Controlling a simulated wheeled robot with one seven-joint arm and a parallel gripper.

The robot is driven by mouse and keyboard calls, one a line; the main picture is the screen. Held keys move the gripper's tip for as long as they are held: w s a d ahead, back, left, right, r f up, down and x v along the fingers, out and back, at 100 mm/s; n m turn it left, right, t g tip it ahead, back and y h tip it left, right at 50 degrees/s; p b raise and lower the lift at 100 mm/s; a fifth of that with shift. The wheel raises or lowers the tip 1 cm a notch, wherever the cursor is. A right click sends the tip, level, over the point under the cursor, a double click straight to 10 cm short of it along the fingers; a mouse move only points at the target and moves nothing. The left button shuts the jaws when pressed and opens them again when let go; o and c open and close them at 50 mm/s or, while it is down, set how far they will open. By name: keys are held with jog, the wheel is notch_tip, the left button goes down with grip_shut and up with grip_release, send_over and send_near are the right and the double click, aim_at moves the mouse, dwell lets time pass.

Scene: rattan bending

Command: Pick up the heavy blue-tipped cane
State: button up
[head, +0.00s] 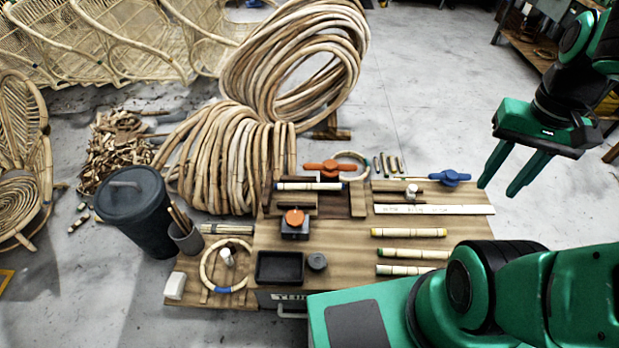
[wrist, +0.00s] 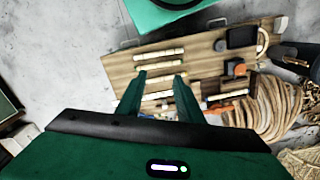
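A pale cane (head: 312,186) with a dark bluish right end lies across the wooden fixture at the back of the workbench (head: 345,240); its exact tip colour is hard to tell. Three other pale canes lie on the right side: one with yellowish ends (head: 409,232) and two with greenish ends (head: 415,253) (head: 405,270). My gripper (head: 498,189) is open and empty, in the air right of the bench. The wrist view shows its two fingers (wrist: 160,74) apart, with the bench and canes beyond them.
A white ruler (head: 434,210), an orange-handled tool (head: 322,166) and a blue-handled tool (head: 450,178) lie near the back. A black tray (head: 280,268) and an orange-topped block (head: 294,226) stand at the left.

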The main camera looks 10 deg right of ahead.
jog(key=shift+w+a, duration=0.2)
jog(key=shift+w, duration=0.3)
jog(key=shift+s, duration=0.1)
jog(key=w+f+n+t+y, duration=0.1)
jog(key=w+f+n, duration=0.2)
jog(key=w+n, duration=0.3)
jog(key=w+f+n, duration=0.3)
jog(key=w, duration=0.5)
jog(key=n+t+y, duration=0.7)
jog(key=n+t, duration=0.1)
jog(key=n, duration=0.9)
send_over(326, 187)
jog(key=s+d, duration=0.6)
jog(key=d, duration=0.1)
notch_tip(326, 187, down, 40)
jog(key=x, duration=1)
jog(key=shift+s+a+f, duration=0.15)
jog(key=shift+s+a, duration=0.1)
jog(key=shift+a, duration=0.15)
grip_shut()
